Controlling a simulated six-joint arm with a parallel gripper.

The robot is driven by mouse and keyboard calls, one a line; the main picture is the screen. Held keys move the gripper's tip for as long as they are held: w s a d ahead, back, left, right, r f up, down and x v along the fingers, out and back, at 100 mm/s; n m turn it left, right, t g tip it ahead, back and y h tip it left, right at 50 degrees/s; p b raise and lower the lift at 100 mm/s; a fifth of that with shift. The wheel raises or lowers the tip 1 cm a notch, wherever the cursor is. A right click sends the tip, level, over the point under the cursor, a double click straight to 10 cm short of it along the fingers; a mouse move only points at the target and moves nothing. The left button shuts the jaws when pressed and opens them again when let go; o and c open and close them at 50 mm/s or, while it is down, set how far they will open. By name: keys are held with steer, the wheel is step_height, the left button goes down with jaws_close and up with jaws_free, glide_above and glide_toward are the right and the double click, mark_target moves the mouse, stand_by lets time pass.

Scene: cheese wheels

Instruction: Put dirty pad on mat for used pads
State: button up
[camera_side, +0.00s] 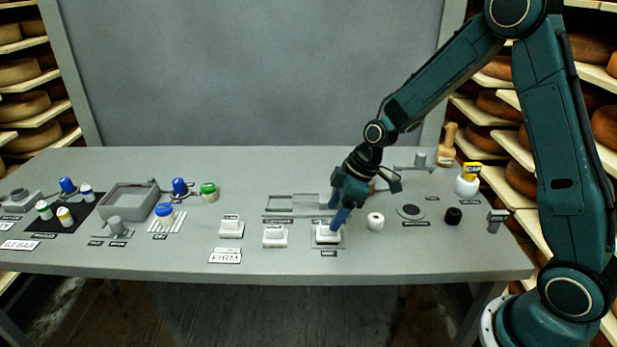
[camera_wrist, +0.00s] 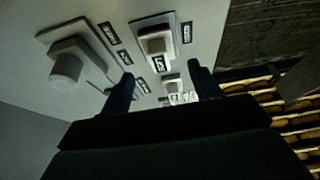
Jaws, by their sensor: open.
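Several white block-shaped pads stand along the table's front: a left pad (camera_side: 231,228), a middle pad (camera_side: 274,236) and a right pad (camera_side: 327,235). Their labels are too small to read, so I cannot tell which is dirty. The right pad rests on a thin grey mat (camera_side: 316,245). My gripper (camera_side: 337,216) is open, low at the right pad's rear right side. In the wrist view the fingers (camera_wrist: 160,72) are apart, with a labelled white pad (camera_wrist: 150,46) on a grey base beyond them. I cannot tell whether a finger touches the right pad.
A white round jar (camera_side: 375,221), a grey disc (camera_side: 410,212) and a black knob (camera_side: 453,215) stand right of my gripper. A grey frame (camera_side: 280,203) lies behind the pads. A grey tray (camera_side: 128,208) and capped bottles are left. The table's front edge is close.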

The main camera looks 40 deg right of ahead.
steer(key=v, duration=0.7)
steer(key=shift+r, duration=0.3)
steer(key=shift+s, duration=0.1)
steer(key=s+a+r+m+t+h, duration=0.1)
steer(key=s+r+m, duration=0.3)
steer(key=s, duration=0.7)
steer(key=s+a+r+m+t+h, duration=0.1)
steer(key=s+r+m+h, duration=0.1)
steer(key=s+r+m, duration=0.3)
steer(key=s+r, duration=0.4)
steer(key=s, duration=0.3)
steer(key=shift+s, duration=0.3)
